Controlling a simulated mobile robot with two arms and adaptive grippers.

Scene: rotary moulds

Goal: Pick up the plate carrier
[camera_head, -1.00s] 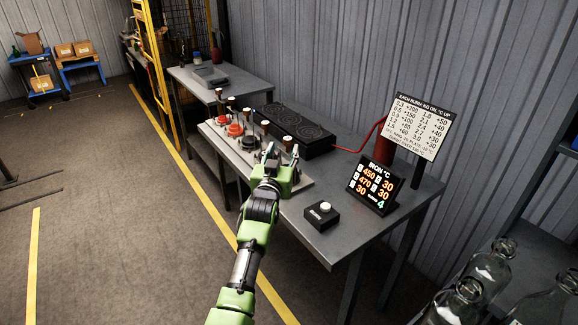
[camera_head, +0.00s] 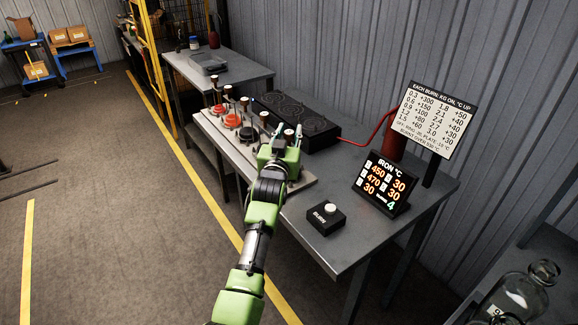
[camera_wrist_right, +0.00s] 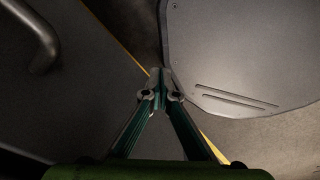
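I cannot tell for sure which thing is the plate carrier. A pale board (camera_head: 236,150) on the grey bench holds red and dark round pieces and several upright dark-topped handles. My left gripper (camera_head: 283,148) is over the right end of this board, its two fingers apart. One handle (camera_head: 289,134) shows between or just behind the fingertips; whether they touch it is unclear. My right gripper (camera_wrist_right: 160,75) shows in the right wrist view with its fingertips together and nothing visible between them.
A BURN button box (camera_head: 325,219), a lit IRON display (camera_head: 382,184) and a printed sign (camera_head: 431,120) stand to the right. Glass bottles (camera_head: 522,294) are at lower right. Open floor lies left.

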